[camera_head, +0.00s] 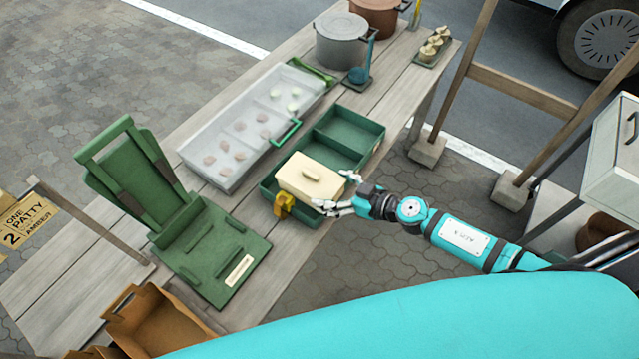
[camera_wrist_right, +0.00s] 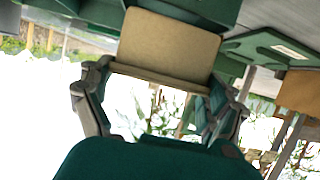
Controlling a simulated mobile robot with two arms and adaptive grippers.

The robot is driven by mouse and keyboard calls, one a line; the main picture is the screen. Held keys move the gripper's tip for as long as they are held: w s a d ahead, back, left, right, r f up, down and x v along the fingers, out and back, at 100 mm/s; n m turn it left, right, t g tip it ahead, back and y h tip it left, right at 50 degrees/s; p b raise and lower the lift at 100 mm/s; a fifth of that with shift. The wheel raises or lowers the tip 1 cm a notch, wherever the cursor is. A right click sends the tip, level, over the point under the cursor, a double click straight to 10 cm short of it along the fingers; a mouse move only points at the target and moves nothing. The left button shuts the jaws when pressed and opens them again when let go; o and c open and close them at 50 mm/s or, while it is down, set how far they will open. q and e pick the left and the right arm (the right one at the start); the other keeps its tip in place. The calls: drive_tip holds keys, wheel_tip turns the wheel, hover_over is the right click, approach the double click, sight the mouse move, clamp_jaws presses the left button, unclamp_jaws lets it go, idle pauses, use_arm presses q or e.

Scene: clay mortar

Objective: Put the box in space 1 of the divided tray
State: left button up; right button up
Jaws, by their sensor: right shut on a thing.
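The tray's far-right compartments show empty; the box hides much of the near-left part. My right gripper (camera_head: 335,190) is shut on the box at its right side, one finger at each end. In the right wrist view the box (camera_wrist_right: 168,45) shows between the fingers. My left gripper is not in view.
A yellow object (camera_head: 284,205) sits at the tray's near-left edge. Behind the tray is a clear-lidded case (camera_head: 230,170) with small pieces. A green press-like stand (camera_head: 215,255) is to the left. Pots (camera_head: 341,45) stand at the back. A brown box (camera_head: 150,325) is at the lower left.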

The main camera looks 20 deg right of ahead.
sight(324, 184)
drive_tip(key=w+a, duration=0.2)
drive_tip(key=w, duration=0.1)
drive_tip(key=shift+w+a+f, duration=0.15)
drive_tip(key=shift+a+f, duration=0.05)
wheel_tip(324, 184, down, 4)
drive_tip(key=b, duration=0.3)
drive_tip(key=shift+r, duration=0.25)
drive_tip(key=shift+f, duration=0.65)
drive_tip(key=o, duration=0.9)
drive_tip(key=shift+c, duration=0.2)
drive_tip(key=shift+r, duration=0.1)
